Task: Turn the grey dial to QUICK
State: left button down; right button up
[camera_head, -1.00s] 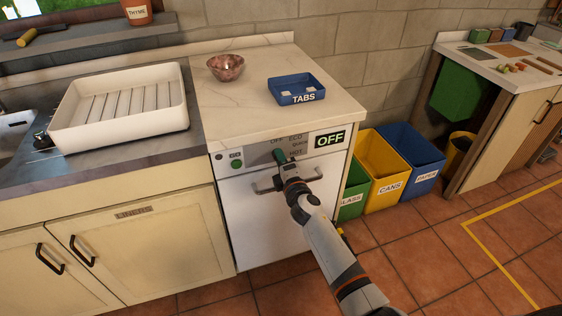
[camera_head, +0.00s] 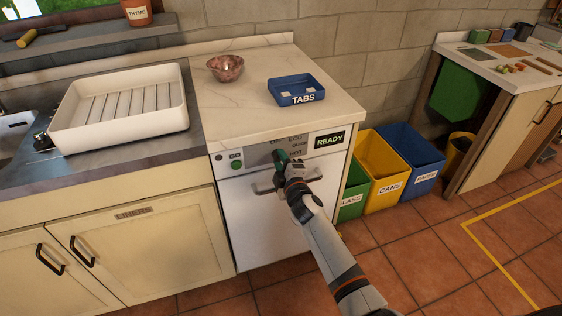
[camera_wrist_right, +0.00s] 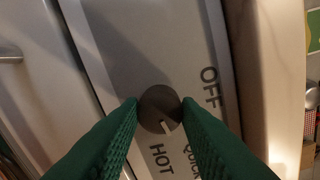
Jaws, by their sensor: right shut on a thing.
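The grey dial (camera_wrist_right: 160,108) sits on the front panel of the white dishwasher (camera_head: 262,215). My right gripper (camera_wrist_right: 160,112) is shut on the dial, one green fingertip on each side. The dial's white pointer mark points down and slightly right in the right wrist view, between the HOT label (camera_wrist_right: 162,160) and the partly hidden QUICK label (camera_wrist_right: 192,160). The OFF label (camera_wrist_right: 210,88) is at upper right there; ECO is hidden. In the head view my right gripper (camera_head: 280,158) covers the dial. The display (camera_head: 329,139) reads READY. My left gripper is not in view.
The dishwasher handle (camera_head: 264,190) is just below my right gripper. A pink bowl (camera_head: 226,68) and a blue TABS tray (camera_head: 297,98) are on the counter above. Yellow CANS (camera_head: 372,200) and blue PAPER (camera_head: 425,180) bins stand to the right.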

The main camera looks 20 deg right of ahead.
jog(key=shift+f, duration=0.1)
jog(key=o, duration=1)
jog(key=shift+s, duration=0.1)
jog(key=s, duration=1.2)
jog(key=shift+d+r+p, duration=0.2)
jog(key=shift+p, duration=0.2)
